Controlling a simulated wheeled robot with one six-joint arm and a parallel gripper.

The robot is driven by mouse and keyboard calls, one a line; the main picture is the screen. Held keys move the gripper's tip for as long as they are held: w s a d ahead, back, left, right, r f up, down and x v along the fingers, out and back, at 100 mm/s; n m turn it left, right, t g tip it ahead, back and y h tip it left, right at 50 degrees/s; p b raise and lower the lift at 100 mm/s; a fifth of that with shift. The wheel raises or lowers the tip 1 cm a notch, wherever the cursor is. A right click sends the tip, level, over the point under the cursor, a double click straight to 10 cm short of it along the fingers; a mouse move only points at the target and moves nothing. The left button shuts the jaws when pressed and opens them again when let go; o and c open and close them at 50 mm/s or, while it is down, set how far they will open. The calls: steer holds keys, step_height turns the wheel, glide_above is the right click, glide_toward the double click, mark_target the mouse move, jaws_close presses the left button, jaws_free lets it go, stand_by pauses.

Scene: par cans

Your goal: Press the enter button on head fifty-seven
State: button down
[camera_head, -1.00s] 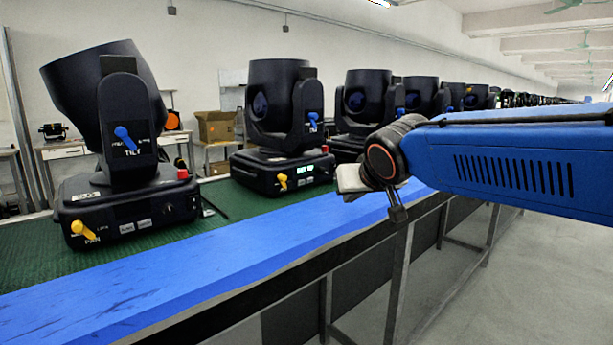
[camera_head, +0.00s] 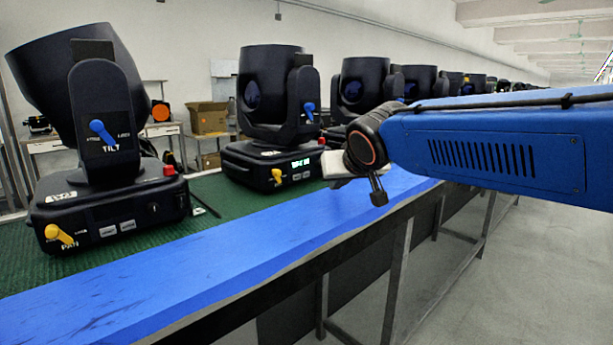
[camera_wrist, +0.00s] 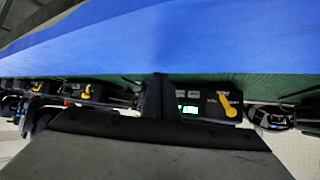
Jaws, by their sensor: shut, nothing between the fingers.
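Several black moving heads stand in a row along the bench. The nearest head (camera_head: 105,205) is at the left, with a blue tilt lever, a yellow pan lever and small grey buttons on its base. The second head (camera_head: 275,165) has a lit green display (camera_head: 300,163), its digits too small to read. A lit green display (camera_wrist: 190,109) beside a yellow lever (camera_wrist: 230,104) also shows in the wrist view. My gripper (camera_wrist: 160,92) is shut and empty, a dark upright shape there in front of the bases. In the head view my wrist hides part of it. No head number is legible.
The blue bench edge (camera_head: 210,265) runs in front of the heads, beside a green mat (camera_head: 205,210). A cardboard box (camera_head: 208,118) stands behind. The floor (camera_head: 470,270) right of the bench is clear. More heads recede behind my arm.

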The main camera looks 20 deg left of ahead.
steer(key=shift+w+a, duration=0.45)
steer(key=shift+a, duration=0.6)
steer(key=shift+w+a, duration=0.4)
steer(key=shift+a, duration=0.6)
steer(key=shift+w+a, duration=0.45)
steer(key=shift+a, duration=0.6)
steer(key=shift+a, duration=0.1)
steer(key=shift+w+a, duration=0.15)
steer(key=shift+a, duration=0.15)
steer(key=shift+w+a, duration=0.15)
steer(key=shift+a, duration=0.15)
stand_by(0.4)
stand_by(0.4)
steer(key=shift+s+d, duration=0.3)
steer(key=shift+d, duration=0.4)
steer(key=shift+d, duration=0.1)
steer(key=shift+s+d, duration=0.35)
steer(key=shift+d, duration=0.4)
steer(key=shift+s+d, duration=0.3)
steer(key=shift+d, duration=0.4)
steer(key=shift+s+d, duration=0.35)
steer(key=shift+d, duration=0.4)
